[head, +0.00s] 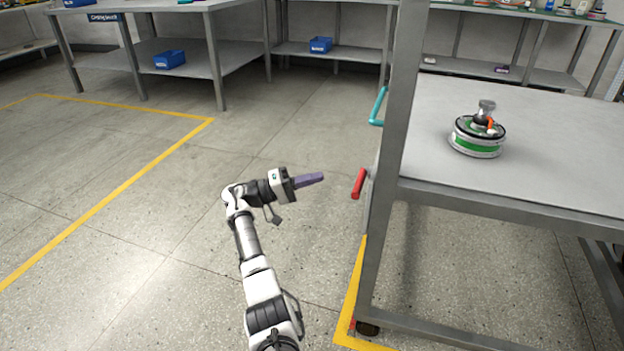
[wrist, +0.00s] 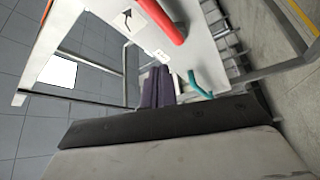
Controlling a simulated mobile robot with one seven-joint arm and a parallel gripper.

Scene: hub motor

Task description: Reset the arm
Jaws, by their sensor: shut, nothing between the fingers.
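My gripper (head: 316,178) has purple fingers and is at the end of my white and black arm, left of the grey table. Its fingers point right, toward the table's red handle (head: 359,183), with a gap between them. In the wrist view the purple fingers (wrist: 158,86) lie side by side, shut and empty. The red handle (wrist: 162,20) also shows there, above the fingers.
The grey table (head: 560,140) carries a round green and silver hub motor (head: 476,138). A teal handle (head: 378,105) is on its left side. Shelved benches with blue bins (head: 170,59) stand at the back. The floor at left is clear.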

